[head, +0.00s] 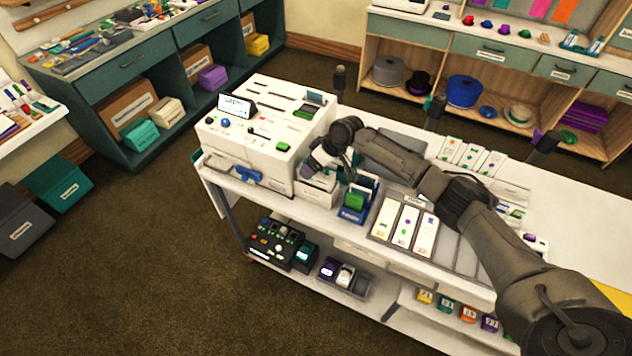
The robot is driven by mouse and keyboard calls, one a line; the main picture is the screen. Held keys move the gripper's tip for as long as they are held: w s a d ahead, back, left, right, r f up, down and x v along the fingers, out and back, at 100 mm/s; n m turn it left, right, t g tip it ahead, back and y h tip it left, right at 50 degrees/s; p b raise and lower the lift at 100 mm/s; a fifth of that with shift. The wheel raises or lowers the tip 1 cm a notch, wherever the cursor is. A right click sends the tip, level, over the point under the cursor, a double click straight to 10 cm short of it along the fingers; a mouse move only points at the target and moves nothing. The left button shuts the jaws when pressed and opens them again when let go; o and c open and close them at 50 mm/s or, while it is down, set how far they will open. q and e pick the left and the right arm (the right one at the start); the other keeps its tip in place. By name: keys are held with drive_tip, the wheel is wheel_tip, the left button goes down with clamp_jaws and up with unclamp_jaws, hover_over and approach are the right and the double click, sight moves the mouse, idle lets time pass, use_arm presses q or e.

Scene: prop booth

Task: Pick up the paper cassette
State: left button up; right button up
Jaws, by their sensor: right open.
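My right arm reaches in from the lower right, and my right gripper (326,166) is open, pointing down at the right side of the white machine (262,112). A small white labelled box (317,190) stands on the cart just below the gripper, beside the machine. It may be the paper cassette, but its label is too small to read. The gripper hides part of its top, and I cannot tell whether the fingers touch it. My left gripper is out of view.
A blue holder with a green item (355,202) stands just right of the white box. A tray of white cards (405,222) lies farther right on the cart (560,210). A blue tool (247,176) lies at the machine's front. The cart's right end has bare surface.

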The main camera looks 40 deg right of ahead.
clamp_jaws()
idle(0.7)
